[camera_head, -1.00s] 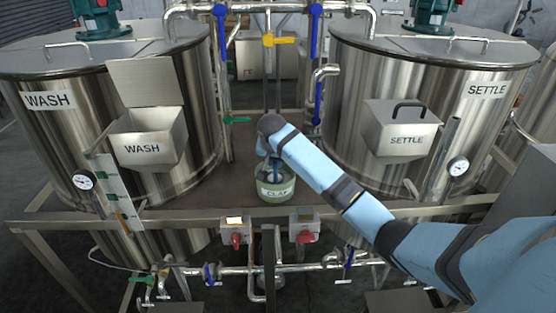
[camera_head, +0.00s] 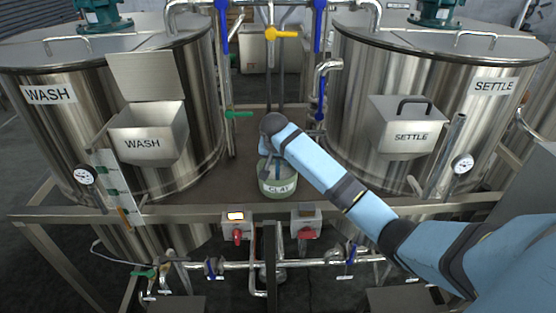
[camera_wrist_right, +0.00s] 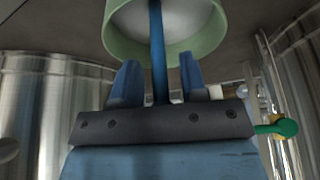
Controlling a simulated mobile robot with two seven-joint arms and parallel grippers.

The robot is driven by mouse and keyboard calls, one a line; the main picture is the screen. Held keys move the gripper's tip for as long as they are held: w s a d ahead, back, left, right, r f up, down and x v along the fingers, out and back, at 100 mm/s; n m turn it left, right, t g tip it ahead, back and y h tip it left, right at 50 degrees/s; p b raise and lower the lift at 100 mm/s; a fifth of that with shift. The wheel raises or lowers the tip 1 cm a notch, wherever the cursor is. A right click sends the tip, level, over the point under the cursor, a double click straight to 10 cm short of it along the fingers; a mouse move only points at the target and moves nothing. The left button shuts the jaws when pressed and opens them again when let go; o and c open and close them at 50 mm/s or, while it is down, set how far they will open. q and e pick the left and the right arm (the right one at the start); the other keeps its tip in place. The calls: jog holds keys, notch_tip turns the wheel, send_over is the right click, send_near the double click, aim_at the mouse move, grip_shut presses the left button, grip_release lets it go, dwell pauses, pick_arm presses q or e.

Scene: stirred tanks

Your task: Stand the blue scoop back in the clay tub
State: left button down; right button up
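The clay tub (camera_head: 277,187), pale green with a CLAY label, stands on the deck between the two tanks. My right gripper (camera_head: 268,160) points down over it. In the right wrist view the blue scoop (camera_wrist_right: 157,45) shows as a thin handle running from the tub (camera_wrist_right: 113,40) to between the fingers of my right gripper (camera_wrist_right: 158,80). The fingers are apart, with a gap on each side of the handle. The scoop's lower end is hidden. My left gripper is out of view.
The WASH tank (camera_head: 60,130) stands left and the SETTLE tank (camera_head: 385,80) right, each with a hopper box. Pipes with a yellow handle (camera_head: 282,33) rise behind the tub. Two switch boxes sit on the front rail below. Bare deck lies around the tub.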

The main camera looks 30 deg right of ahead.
jog(key=b+v, duration=0.2)
jog(key=v, duration=1)
jog(key=s+a+f+n+t+y, duration=0.25)
jog(key=s+a+f, duration=0.25)
jog(key=f, duration=0.6)
jog(key=s+a+f+n+t+y, duration=0.1)
jog(key=s+a+f+n, duration=0.35)
jog(key=f, duration=0.75)
jog(key=s+a+f+n+t+y, duration=0.1)
jog(key=s+a+f, duration=0.2)
jog(key=s, duration=0.4)
jog(key=s+a+f+n+t, duration=0.1)
jog(key=s+a+f+n, duration=0.1)
jog(key=s, duration=0.6)
jog(key=s+a+f+n+t+y, duration=0.1)
jog(key=s+a+f+t, duration=0.1)
jog(key=s+f, duration=0.3)
jog(key=s+a, duration=0.1)
jog(key=s, duration=0.2)
jog(key=shift+a+n+y, duration=0.3)
jog(key=shift+a+y, duration=0.05)
jog(key=shift+a, duration=0.05)
jog(key=shift+s, duration=0.1)
